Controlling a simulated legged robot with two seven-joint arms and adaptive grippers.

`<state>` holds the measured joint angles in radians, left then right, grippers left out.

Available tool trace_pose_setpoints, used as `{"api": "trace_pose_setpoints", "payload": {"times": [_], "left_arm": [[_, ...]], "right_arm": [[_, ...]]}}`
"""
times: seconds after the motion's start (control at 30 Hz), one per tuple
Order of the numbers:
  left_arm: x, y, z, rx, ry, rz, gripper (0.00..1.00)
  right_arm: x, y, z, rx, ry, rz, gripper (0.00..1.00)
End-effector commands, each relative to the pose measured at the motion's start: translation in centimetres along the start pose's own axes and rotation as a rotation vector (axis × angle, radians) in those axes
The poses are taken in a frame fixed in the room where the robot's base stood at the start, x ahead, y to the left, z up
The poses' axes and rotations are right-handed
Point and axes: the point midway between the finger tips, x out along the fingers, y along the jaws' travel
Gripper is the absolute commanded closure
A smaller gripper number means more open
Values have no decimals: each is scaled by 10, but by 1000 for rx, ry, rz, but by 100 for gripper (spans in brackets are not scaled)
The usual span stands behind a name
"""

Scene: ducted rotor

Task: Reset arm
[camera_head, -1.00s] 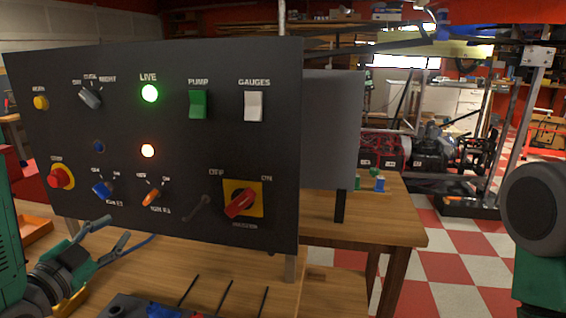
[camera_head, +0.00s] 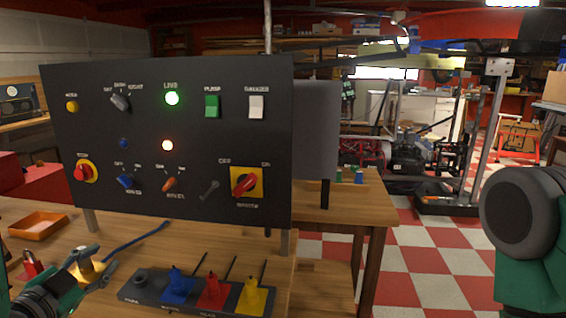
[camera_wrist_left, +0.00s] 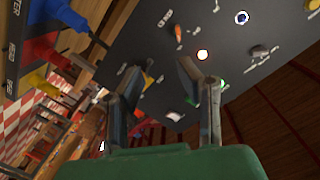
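My left gripper (camera_head: 101,268) is at the lower left in the head view, in front of and below the black control panel (camera_head: 145,100). Its fingers are spread apart with nothing between them. In the left wrist view the open fingers (camera_wrist_left: 158,90) point toward the panel, clear of its face. The panel has a lit green LIVE lamp (camera_head: 172,97), a lit orange lamp (camera_head: 167,145), a red rotary switch on yellow (camera_head: 244,183), and several knobs and rockers. My right arm (camera_head: 520,215) shows at the right edge; its gripper is out of view.
A dark strip with blue (camera_head: 177,287), red (camera_head: 213,292) and yellow (camera_head: 251,297) plugs lies on the wooden bench (camera_head: 190,245). An orange tray (camera_head: 39,225) and a red padlock (camera_head: 31,264) are at left. The checkered floor (camera_head: 420,265) at right is open.

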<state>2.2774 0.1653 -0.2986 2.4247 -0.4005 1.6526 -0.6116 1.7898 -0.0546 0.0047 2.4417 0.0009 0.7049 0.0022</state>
Motion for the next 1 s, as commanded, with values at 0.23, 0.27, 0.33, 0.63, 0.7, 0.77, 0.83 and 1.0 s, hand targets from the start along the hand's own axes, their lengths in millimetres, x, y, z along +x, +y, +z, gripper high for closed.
{"api": "trace_pose_setpoints", "payload": {"times": [0.23, 0.27, 0.33, 0.63, 0.7, 0.77, 0.83, 1.0], "left_arm": [[-7, 48, 38, -94, -167, 109, 69], [-9, 56, 44, -109, -193, 124, 69], [-16, 74, 58, -146, -263, 161, 69], [-91, 193, 141, -371, -757, 359, 69], [-126, 224, 159, -431, -917, 398, 69], [-154, 245, 170, -473, -1041, 420, 69], [-184, 264, 177, -510, -1162, 435, 69], [-226, 287, 184, -554, -1335, 446, 69]], "right_arm": [[0, 0, -1, 0, 1, 0, 100], [0, 0, 0, 0, 1, 0, 100], [0, 0, 0, 0, 1, 0, 100], [0, 0, 0, 0, 1, 0, 100], [0, 0, 0, 0, 1, 0, 100], [0, 0, 0, 0, 1, 0, 100], [0, 0, 0, 0, 1, 0, 100], [0, 0, 0, 0, 1, 0, 100]]}}
